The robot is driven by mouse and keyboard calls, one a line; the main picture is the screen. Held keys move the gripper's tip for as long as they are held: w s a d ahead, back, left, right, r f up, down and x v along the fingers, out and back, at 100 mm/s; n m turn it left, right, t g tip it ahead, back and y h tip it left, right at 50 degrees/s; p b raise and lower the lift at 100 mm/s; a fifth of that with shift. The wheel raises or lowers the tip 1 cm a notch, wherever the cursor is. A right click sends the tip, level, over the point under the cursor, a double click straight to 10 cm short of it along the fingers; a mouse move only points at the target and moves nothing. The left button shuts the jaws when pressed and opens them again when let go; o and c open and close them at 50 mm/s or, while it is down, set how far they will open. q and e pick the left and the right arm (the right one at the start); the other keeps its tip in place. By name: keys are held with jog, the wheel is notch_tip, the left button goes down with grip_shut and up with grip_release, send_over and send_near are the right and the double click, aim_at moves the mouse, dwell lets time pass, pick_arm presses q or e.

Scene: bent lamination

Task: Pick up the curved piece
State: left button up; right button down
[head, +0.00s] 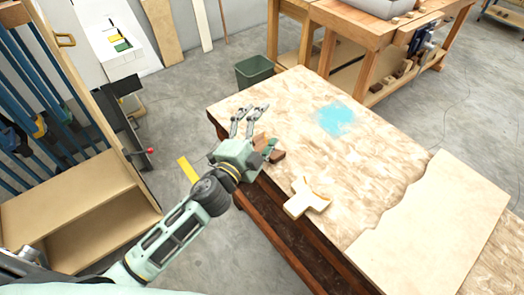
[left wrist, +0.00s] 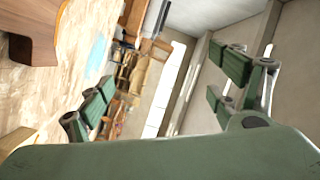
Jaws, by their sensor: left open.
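My right gripper is not in view.
A large pale sheet with a wavy edge (head: 430,235) covers the table's right part. A blue patch (head: 336,118) marks the middle. A dark bin (head: 254,71) stands beyond the table.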

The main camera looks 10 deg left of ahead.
pick_arm(q)
jog(key=s+d+r+m+g+h, duration=0.2)
jog(key=d+m+g+h, duration=0.4)
jog(key=m, duration=0.4)
jog(key=s+d+r+m+g+h, duration=0.2)
jog(key=d+r+m+g+h, duration=0.15)
jog(key=d+m, duration=0.5)
jog(key=w+a+f+m+g+y, duration=0.15)
jog(key=a+f+m+y, duration=0.4)
jog(key=a, duration=0.55)
jog(key=w+a+f+m+g+y, duration=0.1)
jog(key=a+f+m+g+y, duration=0.25)
jog(key=a+f+y, duration=0.45)
jog(key=w+f+p, duration=0.1)
jog(key=w+f+h, duration=0.1)
jog(key=f, duration=0.1)
jog(key=f+h+p, duration=0.1)
jog(key=shift+w+a+f+p, duration=0.15)
jog(key=shift+w+f+p, duration=0.15)
jog(key=shift+w, duration=0.1)
jog(key=shift+w+f+t, duration=0.1)
jog(key=shift+f+t, duration=0.15)
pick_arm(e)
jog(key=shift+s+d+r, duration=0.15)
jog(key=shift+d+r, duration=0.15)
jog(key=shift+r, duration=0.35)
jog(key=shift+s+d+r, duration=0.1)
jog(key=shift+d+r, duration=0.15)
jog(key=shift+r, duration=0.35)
